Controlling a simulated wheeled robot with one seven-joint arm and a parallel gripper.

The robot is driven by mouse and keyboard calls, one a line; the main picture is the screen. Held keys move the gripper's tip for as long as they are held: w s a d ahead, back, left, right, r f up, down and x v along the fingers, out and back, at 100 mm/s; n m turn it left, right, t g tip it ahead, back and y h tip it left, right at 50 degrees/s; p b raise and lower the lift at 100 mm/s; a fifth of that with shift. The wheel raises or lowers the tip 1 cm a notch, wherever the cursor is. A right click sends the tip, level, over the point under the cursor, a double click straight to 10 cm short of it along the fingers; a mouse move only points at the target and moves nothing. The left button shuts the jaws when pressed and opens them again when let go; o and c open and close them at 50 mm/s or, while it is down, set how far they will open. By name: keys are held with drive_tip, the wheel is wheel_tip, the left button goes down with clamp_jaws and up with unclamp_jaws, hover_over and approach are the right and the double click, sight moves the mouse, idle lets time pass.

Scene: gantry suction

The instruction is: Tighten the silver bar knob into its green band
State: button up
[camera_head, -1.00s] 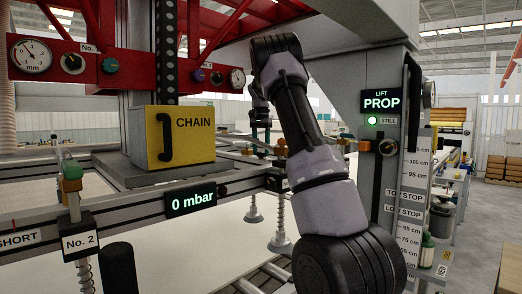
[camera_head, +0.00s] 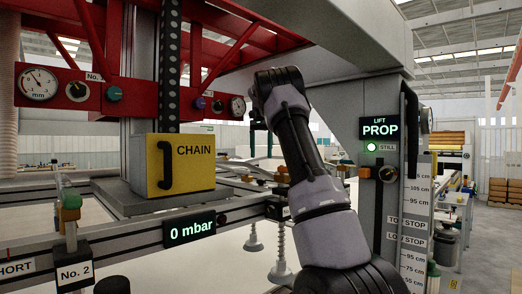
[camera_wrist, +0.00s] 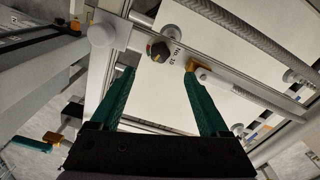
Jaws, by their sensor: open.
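My gripper (camera_wrist: 160,74) shows in the wrist view with its two green fingers spread apart and nothing between them. I cannot tell for sure which part is the silver bar knob, and no green band is legible. In the head view, a dark-rimmed round knob (camera_head: 388,174) is on the column right of my arm.
The red beam carries a gauge (camera_head: 38,83) and small knobs. A yellow CHAIN box (camera_head: 180,166) stands on the gantry, above a display (camera_head: 189,230) reading 0 mbar. Rails and hoses crowd the wrist view.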

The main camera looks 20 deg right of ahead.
sight(261, 182)
drive_tip(key=shift+r, duration=0.6)
wheel_tip(261, 182, down, 11)
drive_tip(key=n, duration=0.4)
idle(0.3)
